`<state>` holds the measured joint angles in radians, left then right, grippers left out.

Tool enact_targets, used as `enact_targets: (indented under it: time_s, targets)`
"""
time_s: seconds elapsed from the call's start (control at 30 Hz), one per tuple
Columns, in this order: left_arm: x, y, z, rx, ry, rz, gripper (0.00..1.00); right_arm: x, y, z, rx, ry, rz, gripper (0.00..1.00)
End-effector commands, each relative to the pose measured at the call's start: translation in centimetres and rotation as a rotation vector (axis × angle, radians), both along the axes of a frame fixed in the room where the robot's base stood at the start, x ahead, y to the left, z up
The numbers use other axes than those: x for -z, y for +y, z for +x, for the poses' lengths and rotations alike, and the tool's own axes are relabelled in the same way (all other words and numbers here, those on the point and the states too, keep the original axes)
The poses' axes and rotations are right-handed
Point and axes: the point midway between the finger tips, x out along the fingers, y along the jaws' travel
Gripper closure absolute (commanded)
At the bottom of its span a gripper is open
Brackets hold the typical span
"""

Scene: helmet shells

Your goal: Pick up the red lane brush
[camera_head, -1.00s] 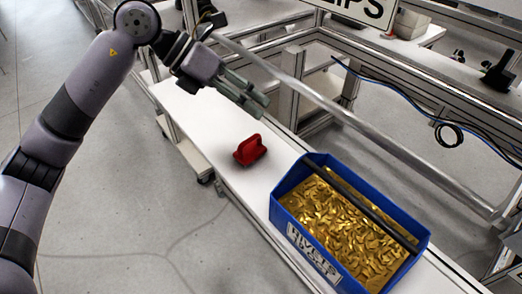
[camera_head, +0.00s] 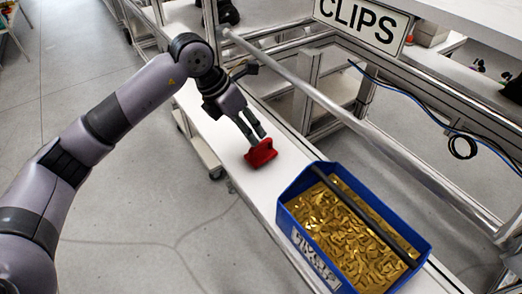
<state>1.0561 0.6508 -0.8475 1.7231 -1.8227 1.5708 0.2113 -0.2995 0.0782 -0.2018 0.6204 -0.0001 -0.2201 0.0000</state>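The red lane brush (camera_head: 261,154) lies on the white bench surface, left of the blue bin. My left gripper (camera_head: 257,137) points down just above and behind the brush, its fingertips close to the brush's top. Its two fingers are apart with a gap between them, and nothing shows between them. Whether a fingertip touches the brush I cannot tell. My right gripper is not in view.
A blue bin (camera_head: 303,252) full of gold pieces stands on the white bench (camera_head: 262,196) right of the brush, with a dark bar across it. A metal rail (camera_head: 345,115) runs behind the bench. A CLIPS sign (camera_head: 362,22) hangs above.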

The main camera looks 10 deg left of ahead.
Motion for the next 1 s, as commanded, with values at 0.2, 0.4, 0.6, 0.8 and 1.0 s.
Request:
enact_targets:
  time_s: [0.2, 0.4, 0.6, 0.8, 1.0]
  targets:
    - [1.4, -1.0, 0.4, 0.0, 0.006, -0.001, 0.65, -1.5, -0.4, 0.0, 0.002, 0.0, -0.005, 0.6]
    - [4.1, -2.2, 1.1, 0.0, 0.004, -0.001, 0.65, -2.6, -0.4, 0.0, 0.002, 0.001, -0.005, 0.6]
    - [4.8, -2.4, 1.2, 0.0, 0.0, 0.0, 0.65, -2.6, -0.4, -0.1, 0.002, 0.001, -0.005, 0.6]
    - [4.8, -2.4, 1.2, 0.0, 0.0, 0.0, 0.71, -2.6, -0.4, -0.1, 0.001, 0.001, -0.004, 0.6]
    - [4.8, -2.4, 1.2, -0.001, 0.0, 0.0, 0.84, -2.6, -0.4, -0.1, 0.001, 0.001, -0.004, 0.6]
